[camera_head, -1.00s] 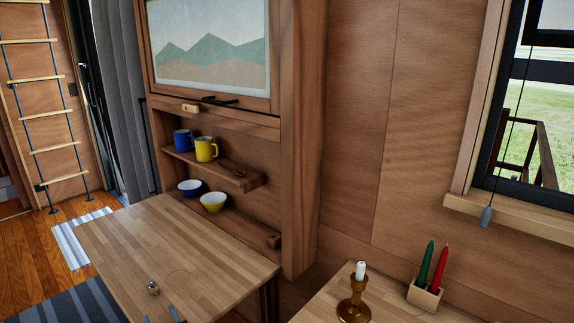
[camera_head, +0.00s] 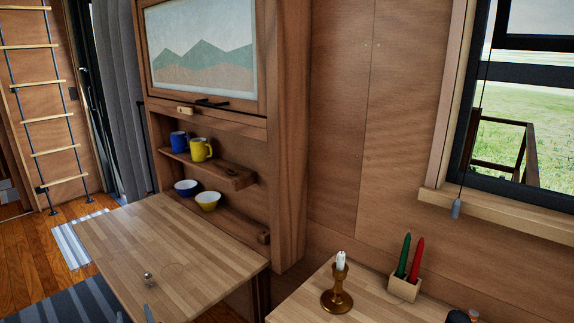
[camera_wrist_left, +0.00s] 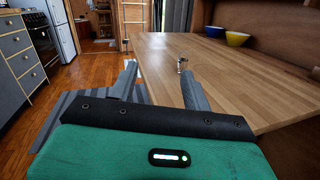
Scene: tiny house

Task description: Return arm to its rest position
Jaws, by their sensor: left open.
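My left gripper (camera_head: 136,315) shows only as fingertips at the bottom edge of the head view, low by the near edge of the wooden table (camera_head: 190,245). In the left wrist view the two grey fingers of this gripper (camera_wrist_left: 158,87) are spread apart with nothing between them. The arm behind it is hidden below the head view. A small shiny metal item (camera_head: 148,277) stands on the table just beyond the fingertips, apart from them. It also shows in the left wrist view (camera_wrist_left: 181,65). My right gripper is not in view.
Shelves behind the table hold a blue mug (camera_head: 179,142), a yellow mug (camera_head: 200,149), a blue bowl (camera_head: 186,187) and a yellow bowl (camera_head: 207,200). A candlestick (camera_head: 338,292) and candle box (camera_head: 404,288) stand on the right surface. Most of the table is clear.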

